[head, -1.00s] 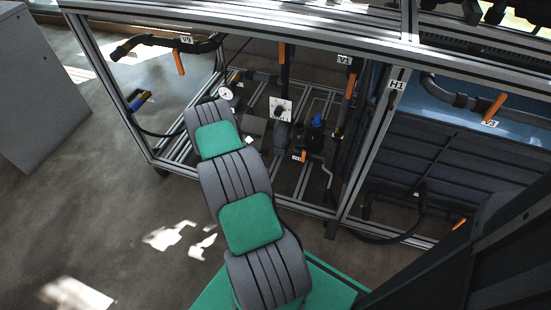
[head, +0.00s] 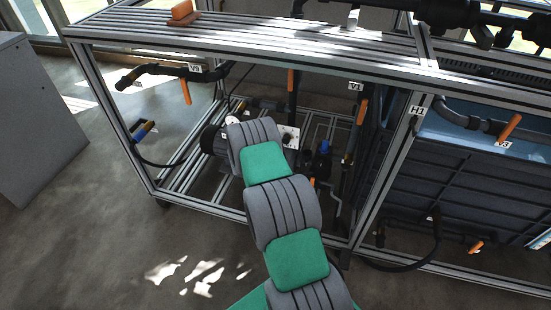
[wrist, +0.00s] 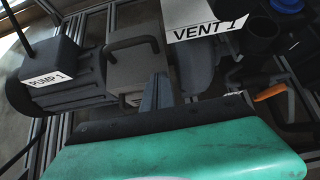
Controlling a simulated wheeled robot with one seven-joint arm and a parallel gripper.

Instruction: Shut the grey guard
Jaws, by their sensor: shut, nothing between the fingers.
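The grey guard (wrist: 136,72) is a box-like cover with a dark bar handle (wrist: 132,44), in the upper left of the wrist view. It sits between the dark motor marked PUMP 1 (wrist: 60,82) and a rounded grey housing. I cannot tell how far open it is. My gripper (wrist: 158,92) shows as a narrow shut tip, empty, in front of the guard's right side in the picture. Whether they touch is unclear. In the head view my arm hides the guard and my gripper; the motor (head: 211,139) shows left of the arm.
A white VENT 1 plate (wrist: 208,24) is close above right of the gripper. An orange lever (wrist: 270,92) and a blue cap (wrist: 287,5) are to the right. The frame's top rail (head: 250,50) and upright H1 (head: 400,150) surround the arm. Open floor (head: 100,230) lies front left.

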